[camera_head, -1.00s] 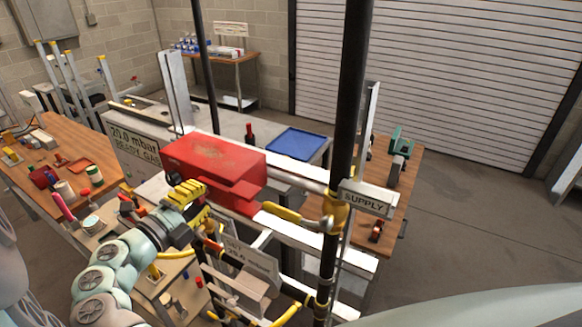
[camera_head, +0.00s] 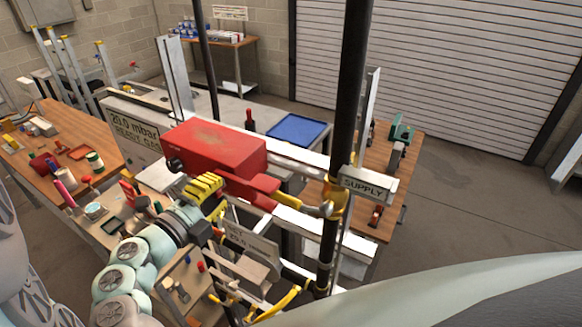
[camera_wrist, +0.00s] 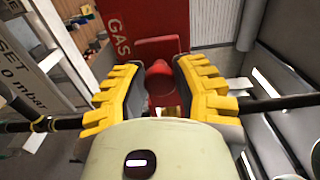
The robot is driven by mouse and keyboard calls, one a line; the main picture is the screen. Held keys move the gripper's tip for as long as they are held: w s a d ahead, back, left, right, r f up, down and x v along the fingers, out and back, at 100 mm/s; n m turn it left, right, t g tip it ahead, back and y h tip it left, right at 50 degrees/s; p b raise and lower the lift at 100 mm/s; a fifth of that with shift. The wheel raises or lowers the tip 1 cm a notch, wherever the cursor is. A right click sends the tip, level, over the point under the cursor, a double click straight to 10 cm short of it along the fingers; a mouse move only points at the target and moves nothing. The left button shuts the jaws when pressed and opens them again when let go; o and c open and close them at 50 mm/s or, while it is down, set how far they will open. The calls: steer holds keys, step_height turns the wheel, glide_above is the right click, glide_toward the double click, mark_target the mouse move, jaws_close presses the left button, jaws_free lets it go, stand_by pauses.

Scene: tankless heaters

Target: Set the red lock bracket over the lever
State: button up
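The red lock bracket (camera_head: 262,187) is at the left end of the yellow lever (camera_head: 288,200) in the head view. It covers that end from this angle; I cannot tell whether it is seated or just in front. My gripper (camera_head: 213,197), with yellow ridged fingers, is left of the lever and closed around the bracket's near part. In the wrist view, the fingers (camera_wrist: 160,72) stand on both sides of a red rounded part of the bracket (camera_wrist: 160,82). The lever cannot be made out in the wrist view.
A large red box (camera_head: 212,148) marked GAS stands just behind my gripper. A black vertical pipe (camera_head: 345,120) with a SUPPLY sign (camera_head: 369,188) rises right of the lever. Yellow hoses and pipes lie below. A blue tray (camera_head: 298,128) lies on the bench behind.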

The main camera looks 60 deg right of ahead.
steer(key=o, duration=0.5)
steer(key=shift+a, duration=0.1)
steer(key=a, duration=1.1)
steer(key=shift+s+a, duration=0.4)
